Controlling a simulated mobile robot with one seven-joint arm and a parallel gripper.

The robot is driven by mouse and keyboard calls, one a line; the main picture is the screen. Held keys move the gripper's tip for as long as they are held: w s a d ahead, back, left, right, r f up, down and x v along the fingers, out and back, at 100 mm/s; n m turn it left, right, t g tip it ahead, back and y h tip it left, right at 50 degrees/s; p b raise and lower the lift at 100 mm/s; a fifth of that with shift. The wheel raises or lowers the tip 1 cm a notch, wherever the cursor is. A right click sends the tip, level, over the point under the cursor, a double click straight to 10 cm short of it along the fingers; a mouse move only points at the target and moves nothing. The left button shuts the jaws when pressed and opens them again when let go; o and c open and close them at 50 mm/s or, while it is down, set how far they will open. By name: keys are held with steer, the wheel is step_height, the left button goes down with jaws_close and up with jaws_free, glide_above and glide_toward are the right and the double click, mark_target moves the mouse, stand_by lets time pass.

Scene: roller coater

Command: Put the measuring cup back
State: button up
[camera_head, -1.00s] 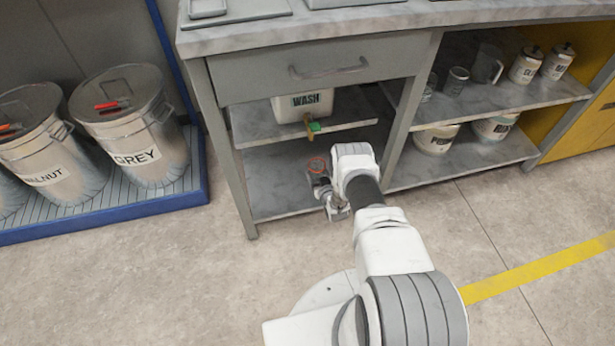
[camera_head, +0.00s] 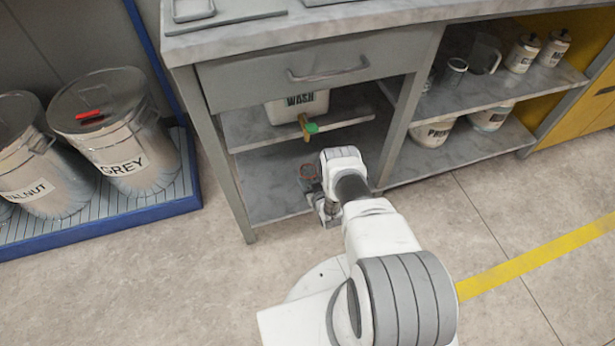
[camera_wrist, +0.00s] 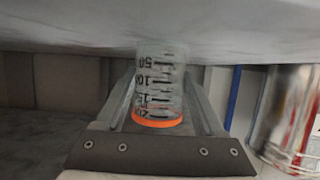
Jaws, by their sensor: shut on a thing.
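The measuring cup (camera_wrist: 160,85) is clear, with black graduation marks and an orange rim. In the wrist view it sits between the two fingers of my gripper (camera_wrist: 160,98), which are shut on it. In the head view its orange ring (camera_head: 307,170) shows at the front of the open bay under the drawer, near the lower shelf (camera_head: 265,180). My gripper (camera_head: 314,190) is low there, partly hidden by my wrist. I cannot tell whether the cup touches any surface.
Above the cup is a middle shelf (camera_head: 240,130) with a WASH container (camera_head: 298,106) and its green-tipped tap (camera_head: 310,128). A cabinet leg (camera_head: 215,160) stands left. Right shelves hold a clear jug (camera_head: 486,54), cans and tubs. Metal drums (camera_head: 115,135) stand far left.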

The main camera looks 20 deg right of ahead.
steer(key=shift+f, duration=0.2)
steer(key=shift+f, duration=0.2)
steer(key=o, duration=1.5)
steer(key=shift+r, duration=0.2)
steer(key=shift+s, duration=0.15)
